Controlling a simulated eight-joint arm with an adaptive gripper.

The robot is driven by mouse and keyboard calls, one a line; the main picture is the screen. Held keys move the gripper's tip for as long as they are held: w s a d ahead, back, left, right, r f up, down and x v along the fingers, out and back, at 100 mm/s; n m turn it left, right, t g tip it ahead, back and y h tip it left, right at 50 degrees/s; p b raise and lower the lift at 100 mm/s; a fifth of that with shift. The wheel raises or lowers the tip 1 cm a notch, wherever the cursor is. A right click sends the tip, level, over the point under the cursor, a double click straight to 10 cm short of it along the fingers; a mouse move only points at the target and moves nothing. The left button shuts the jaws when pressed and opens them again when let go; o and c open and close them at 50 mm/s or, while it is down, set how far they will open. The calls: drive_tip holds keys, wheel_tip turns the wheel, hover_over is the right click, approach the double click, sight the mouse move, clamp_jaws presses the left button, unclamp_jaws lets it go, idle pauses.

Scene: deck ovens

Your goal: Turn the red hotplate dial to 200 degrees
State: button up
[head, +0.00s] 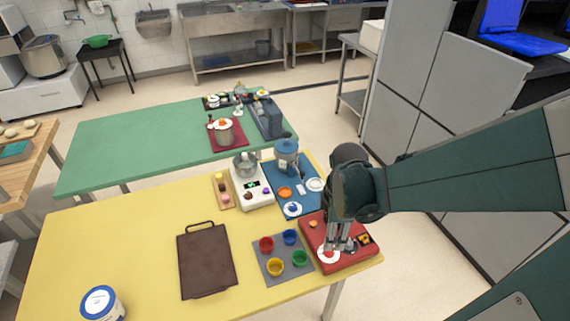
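The red hotplate (310,237) sits at the right front corner of the yellow table. A white round disc (327,254), a small orange piece (313,224) and a dark panel with yellow parts (365,239) show on its top. My gripper (339,246) points down over the hotplate, with its fingertips low beside the white disc. The fingers look slightly apart, but they are small here and I cannot tell whether anything is between them. I cannot make out the dial's pointer or any degree marks; the gripper hides part of the top.
Left of the hotplate lies a grey mat (272,247) with red, blue, yellow and green cups. A dark brown board (206,262), a white scale (252,196) with a pot and a blue mat (301,208) with a blue machine stand nearby. The yellow table's left part (110,235) is mostly clear.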

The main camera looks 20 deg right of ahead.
drive_tip(key=shift+f, duration=0.15)
drive_tip(key=shift+f+b, duration=1)
drive_tip(key=shift+f, duration=2.7)
drive_tip(key=c, duration=0.9)
